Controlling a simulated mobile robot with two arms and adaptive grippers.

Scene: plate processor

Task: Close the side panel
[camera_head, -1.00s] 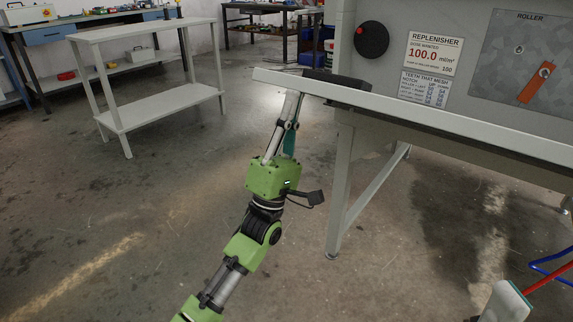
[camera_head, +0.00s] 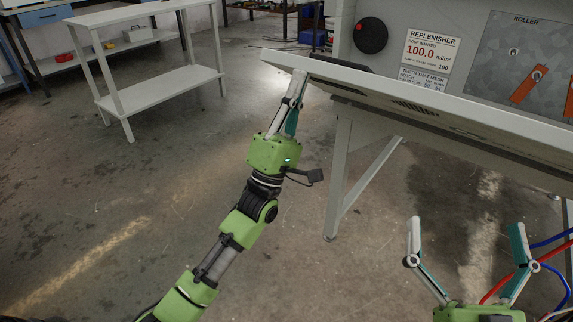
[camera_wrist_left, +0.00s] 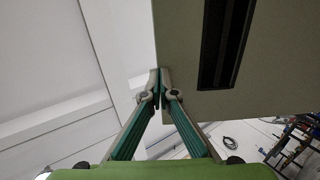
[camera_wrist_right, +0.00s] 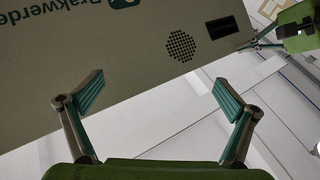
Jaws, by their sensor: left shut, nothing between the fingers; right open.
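The side panel (camera_head: 445,122) is a long grey-green plate sticking out from the machine's front in the head view, with its pale edge uppermost and its outer face partly showing below. The right wrist view shows that face (camera_wrist_right: 110,60) with lettering, a round grille and a dark slot. My left gripper (camera_head: 299,76) is shut and empty, its fingertips against or very close to the panel's near left end; the left wrist view shows them (camera_wrist_left: 160,76) at the panel's edge beside the dark slot. My right gripper (camera_head: 466,228) is open and empty below the panel, apart from it.
The machine front (camera_head: 470,25) carries a black knob (camera_head: 370,36), a replenisher label (camera_head: 432,50) and a roller plate with an orange lever (camera_head: 529,83). A grey leg stands beneath. A pale two-shelf table (camera_head: 160,92) is at left. Red and blue hoses lie at lower right. Floor between is clear.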

